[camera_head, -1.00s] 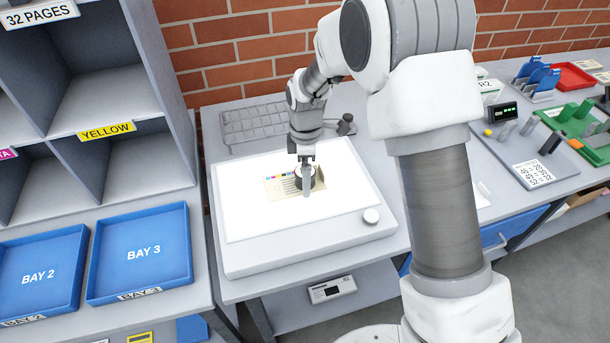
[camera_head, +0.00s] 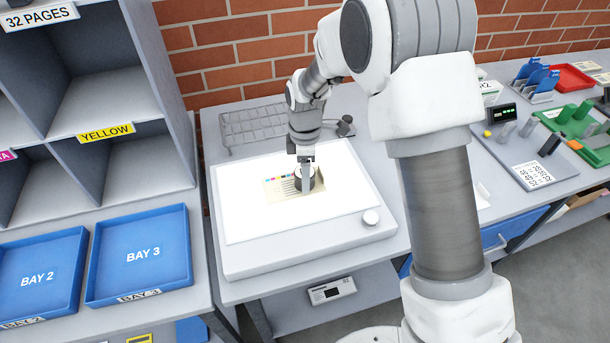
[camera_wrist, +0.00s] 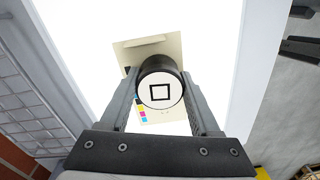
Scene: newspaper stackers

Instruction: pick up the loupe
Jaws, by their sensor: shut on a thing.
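The loupe is a short black cylinder with a white top marked by a black square; it shows in the wrist view (camera_wrist: 160,92) between my two fingers. In the head view the loupe (camera_head: 298,183) is a dark shape partly hidden by my gripper (camera_head: 306,180). My gripper, also in the wrist view (camera_wrist: 162,100), is shut on the loupe, with a finger on each side. The loupe is over a cream printed sheet (camera_head: 283,195) with colour patches on the bright light table (camera_head: 245,215). I cannot tell whether it touches the sheet.
A knob (camera_head: 371,217) sits at the light table's front right corner. A wire rack (camera_head: 252,122) lies behind it. Blue trays (camera_head: 137,255) and grey shelves are at the left. A green tray (camera_head: 585,125) and a red tray (camera_head: 573,77) are at the right.

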